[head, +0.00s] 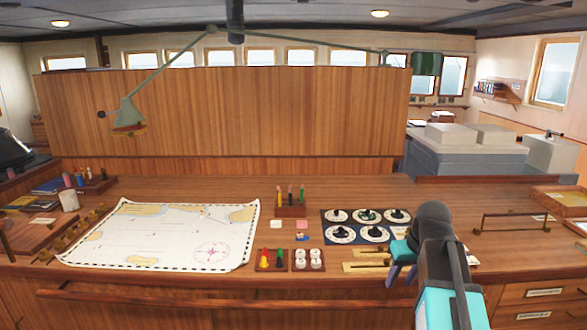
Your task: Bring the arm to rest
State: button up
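My arm (445,265) rises at the lower right in the head view, dark grey with a teal lower link. My gripper (401,279) hangs at its left side, over the front part of the wooden chart desk (300,187). Its two blue-purple fingers point down and stand a little apart, with nothing seen between them. It is just right of the brass strips and below the dial panel. The gap between fingertips and desk is hard to judge.
A chart (150,235) covers the desk's left part. A dark panel with several round dials (341,234), a marker holder (290,210), a peg tray (270,260) and brass strips (365,266) lie left of my gripper. A brass rail (515,216) stands at right. A lamp arm (170,72) hangs above.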

jog(key=s+a+f+g, duration=0.2)
jog(key=s+a+f, duration=0.15)
jog(key=f, duration=0.75)
jog(key=s+a+f+n+g, duration=0.1)
jog(key=s+a+f+g, duration=0.3)
jog(key=f, duration=0.7)
jog(key=s+a+f, duration=0.3)
jog(key=s+f, duration=0.2)
jog(key=f, duration=0.6)
jog(key=s+a+f+m+g+b, duration=0.1)
jog(key=s+a+f+m+g, duration=0.1)
jog(key=s+f, duration=1.8)
jog(key=shift+s+a+f+g+h, duration=0.25)
jog(key=shift+s+f+g+h, duration=0.15)
jog(key=shift+s, duration=1.9)
jog(key=shift+c, duration=0.7)
jog(key=shift+w, duration=0.2)
